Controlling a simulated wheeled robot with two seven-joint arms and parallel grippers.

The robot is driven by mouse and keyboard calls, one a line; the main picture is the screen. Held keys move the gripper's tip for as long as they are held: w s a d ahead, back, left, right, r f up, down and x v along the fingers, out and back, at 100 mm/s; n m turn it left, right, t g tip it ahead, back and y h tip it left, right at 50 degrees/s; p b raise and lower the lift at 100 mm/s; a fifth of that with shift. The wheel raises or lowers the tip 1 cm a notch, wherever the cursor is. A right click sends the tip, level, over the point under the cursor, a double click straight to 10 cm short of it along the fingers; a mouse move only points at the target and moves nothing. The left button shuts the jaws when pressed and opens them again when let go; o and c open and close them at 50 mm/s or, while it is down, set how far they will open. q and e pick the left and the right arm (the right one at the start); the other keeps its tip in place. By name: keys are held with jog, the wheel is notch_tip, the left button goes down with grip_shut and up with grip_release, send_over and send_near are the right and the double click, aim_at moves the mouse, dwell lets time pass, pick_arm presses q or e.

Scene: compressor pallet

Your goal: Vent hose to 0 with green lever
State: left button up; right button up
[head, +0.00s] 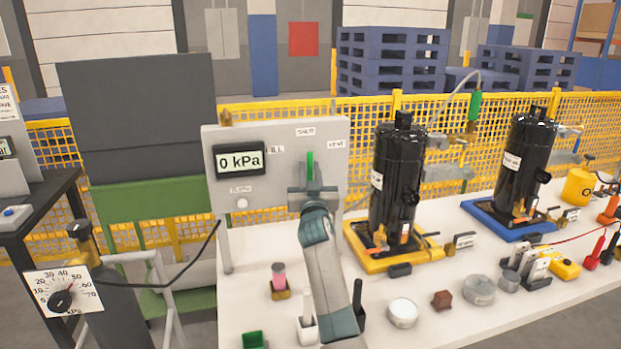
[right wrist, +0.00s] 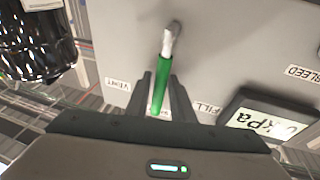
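The grey panel (head: 270,135) carries a display (head: 240,159) that reads 0 kPa. Its labels read SHUT at top, FILL left, VENT right. The green lever (head: 310,166) stands upright, pointing toward SHUT. In the right wrist view the lever (right wrist: 162,80) runs from its pivot to between the two fingers. My right gripper (head: 311,188) is at the lever; its fingers (right wrist: 161,92) flank the lever with what looks like a narrow gap. A black hose (head: 170,283) hangs from a brass fitting (head: 82,236) at the left. My left gripper is not in view.
Two black compressors stand right of the panel, on a yellow tray (head: 375,262) and a blue tray (head: 480,210). Small cups, tins and tools lie along the white bench (head: 265,325). A dial (head: 62,293) marked in kPa is at lower left.

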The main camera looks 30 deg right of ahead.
jog(key=shift+s, duration=0.1)
jog(key=shift+s+a+f, duration=0.25)
jog(key=shift+s+a, duration=0.05)
jog(key=shift+s, duration=0.15)
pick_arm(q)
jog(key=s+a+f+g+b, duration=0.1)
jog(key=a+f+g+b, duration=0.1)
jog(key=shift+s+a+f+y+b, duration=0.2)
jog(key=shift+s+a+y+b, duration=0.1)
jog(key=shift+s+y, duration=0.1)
pick_arm(e)
jog(key=v, duration=1.6)
